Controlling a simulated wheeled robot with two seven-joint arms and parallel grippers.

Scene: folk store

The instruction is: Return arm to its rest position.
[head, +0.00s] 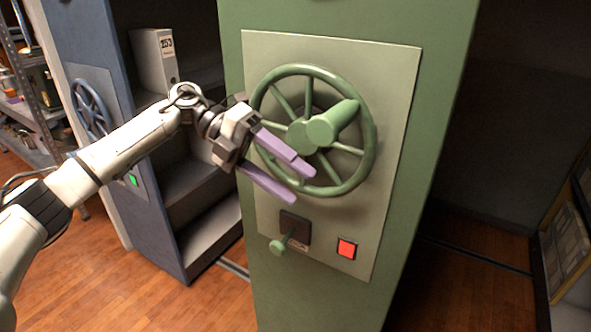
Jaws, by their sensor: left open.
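My left arm comes in from the left of the head view. Its left gripper (304,186) has purple fingers that stand apart, with nothing between them. The gripper is in front of the lower left part of a green handwheel (371,150); I cannot tell whether it touches the rim. The wheel has several spokes and a thick green handle (335,122) sticking out. It is mounted on a pale green panel (395,80) of a green cabinet (440,60). My right gripper is not in view.
Below the wheel are a small green lever (280,245) and a lit red button (347,248). A blue cabinet (85,35) with its own wheel (90,108) stands left, with a white binder (155,60) on a shelf. Wooden floor (150,290) lies in front. A dark gap is on the right.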

